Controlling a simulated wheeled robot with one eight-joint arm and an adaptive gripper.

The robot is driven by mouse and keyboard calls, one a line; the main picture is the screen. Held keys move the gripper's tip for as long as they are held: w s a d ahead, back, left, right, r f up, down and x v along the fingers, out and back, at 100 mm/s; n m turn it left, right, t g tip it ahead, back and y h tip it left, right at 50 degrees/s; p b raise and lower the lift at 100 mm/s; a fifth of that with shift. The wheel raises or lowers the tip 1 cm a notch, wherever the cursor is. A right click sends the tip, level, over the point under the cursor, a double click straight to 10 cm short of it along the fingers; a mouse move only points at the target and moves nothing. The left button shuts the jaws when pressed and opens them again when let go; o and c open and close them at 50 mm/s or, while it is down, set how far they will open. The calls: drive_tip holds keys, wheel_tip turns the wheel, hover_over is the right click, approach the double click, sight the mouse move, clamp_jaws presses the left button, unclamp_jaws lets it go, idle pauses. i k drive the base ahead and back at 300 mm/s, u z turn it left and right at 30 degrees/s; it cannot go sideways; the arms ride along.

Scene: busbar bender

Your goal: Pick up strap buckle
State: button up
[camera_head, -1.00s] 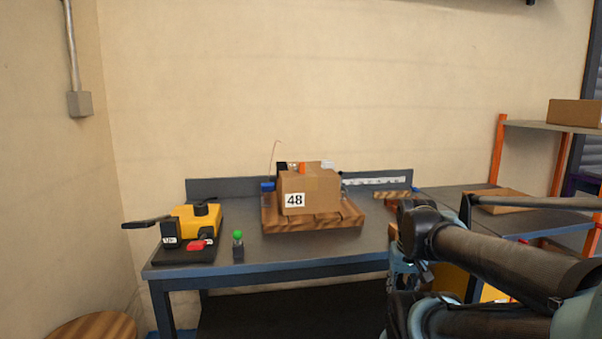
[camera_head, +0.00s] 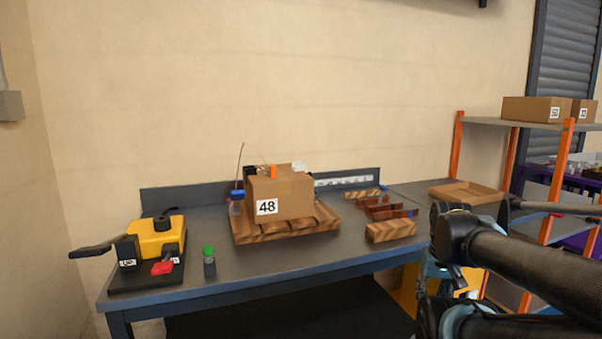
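I cannot make out a strap buckle for certain. A cardboard box marked 48 (camera_head: 290,200) sits on a wooden pallet (camera_head: 262,237) on the workbench. Small items show at the top of the box: an orange one (camera_head: 273,171), a black one and white ones, too small to identify. A thin upright wire or strand rises behind the box at its left. My arm (camera_head: 530,262) crosses the lower right of the head view, apart from the box. My gripper itself does not show.
A yellow bender (camera_head: 156,238) with a black handle and a red part stands at the bench's left. A green-capped bottle (camera_head: 209,262) stands near the front edge. Wooden blocks (camera_head: 390,231) and a brown divided tray (camera_head: 382,208) lie right of the pallet. Orange-framed shelving (camera_head: 459,150) stands right.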

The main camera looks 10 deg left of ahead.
sight(272, 174)
drive_tip(key=z, duration=0.1)
drive_tip(key=k, duration=0.95)
drive_tip(key=u, duration=0.65)
drive_tip(key=i, duration=1)
drive_tip(key=z, duration=0.05)
